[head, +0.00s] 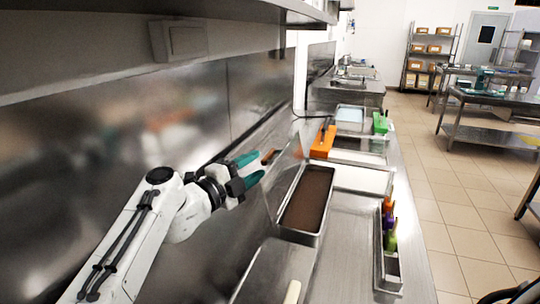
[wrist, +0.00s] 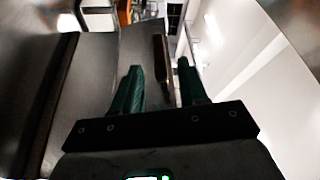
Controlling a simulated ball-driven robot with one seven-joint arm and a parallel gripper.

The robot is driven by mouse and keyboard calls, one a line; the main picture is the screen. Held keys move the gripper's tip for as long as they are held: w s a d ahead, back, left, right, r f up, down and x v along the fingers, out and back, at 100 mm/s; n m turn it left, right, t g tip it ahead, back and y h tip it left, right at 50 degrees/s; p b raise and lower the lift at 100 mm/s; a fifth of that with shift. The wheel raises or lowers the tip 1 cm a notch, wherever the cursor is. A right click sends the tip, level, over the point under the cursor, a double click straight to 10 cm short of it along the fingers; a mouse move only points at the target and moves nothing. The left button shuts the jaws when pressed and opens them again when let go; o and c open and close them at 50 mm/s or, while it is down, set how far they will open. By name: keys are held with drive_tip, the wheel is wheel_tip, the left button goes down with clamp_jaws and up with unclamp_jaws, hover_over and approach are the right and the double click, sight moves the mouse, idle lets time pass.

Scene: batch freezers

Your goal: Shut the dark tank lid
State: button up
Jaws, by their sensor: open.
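The dark tank (head: 329,203) is a long steel-rimmed basin holding dark brown contents, open at the top, in the middle of the counter. Its lid (head: 284,170) seems to be the steel panel standing raised along the tank's left side, though its edges blend with the steel wall. A brown bar handle (head: 268,156) sticks out from it, also seen in the wrist view (wrist: 161,60). My gripper (head: 257,167), with green fingers, is open and empty beside the handle. In the wrist view the handle lies beyond the fingertips (wrist: 160,67), between them, apparently untouched.
An orange item (head: 323,142) and a green item (head: 380,123) stand farther back on the counter. A narrow tray (head: 388,270) of coloured bottles is at the right. A pale handle (head: 292,292) lies in front. The steel wall is close on the left.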

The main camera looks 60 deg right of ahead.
sight(270, 153)
drive_tip(key=shift+p+x, duration=0.45)
drive_tip(key=shift+x, duration=2.75)
drive_tip(key=shift+c, duration=0.4)
clamp_jaws()
